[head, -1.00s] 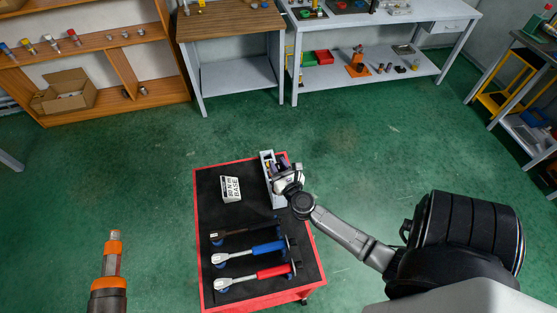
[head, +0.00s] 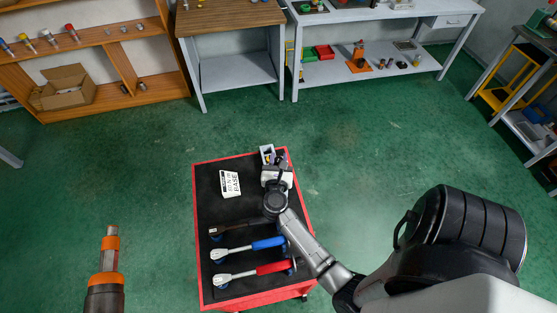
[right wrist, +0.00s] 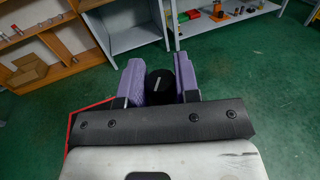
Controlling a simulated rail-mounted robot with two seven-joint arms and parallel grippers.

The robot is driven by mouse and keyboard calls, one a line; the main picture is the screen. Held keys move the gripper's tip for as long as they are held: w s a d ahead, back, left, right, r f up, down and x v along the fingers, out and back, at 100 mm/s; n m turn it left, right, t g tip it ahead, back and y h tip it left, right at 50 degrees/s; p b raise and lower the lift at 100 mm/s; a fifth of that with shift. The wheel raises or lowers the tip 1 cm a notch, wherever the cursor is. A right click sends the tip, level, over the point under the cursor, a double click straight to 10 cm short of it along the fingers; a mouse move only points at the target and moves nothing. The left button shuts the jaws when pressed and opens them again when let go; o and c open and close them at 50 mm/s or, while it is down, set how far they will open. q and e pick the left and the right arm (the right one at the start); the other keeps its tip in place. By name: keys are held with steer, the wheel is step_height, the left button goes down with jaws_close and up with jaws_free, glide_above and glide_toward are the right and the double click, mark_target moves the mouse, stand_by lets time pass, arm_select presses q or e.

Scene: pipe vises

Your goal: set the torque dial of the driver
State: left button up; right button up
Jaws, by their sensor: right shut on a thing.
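My right gripper (head: 274,163) is over the far right corner of the red-edged cart, at the narrow grey tray (head: 265,149). In the right wrist view, its purple fingers (right wrist: 158,78) stand on either side of a black round knob (right wrist: 159,90) with a short white line on its top. I take this for the driver's dial end; the rest of the driver is hidden. My right arm and gripper body cover most of the tray. My left gripper is not in view.
Wrenches with black (head: 233,227), blue (head: 266,243) and red (head: 272,267) handles lie on the cart (head: 208,173). A white sign block (head: 230,183) stands left of the gripper. An orange-banded upright tool or pipe (head: 108,258) is at lower left. Green floor is clear around.

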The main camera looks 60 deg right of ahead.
stand_by(0.4)
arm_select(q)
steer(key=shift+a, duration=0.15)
arm_select(e)
steer(key=o, duration=0.9)
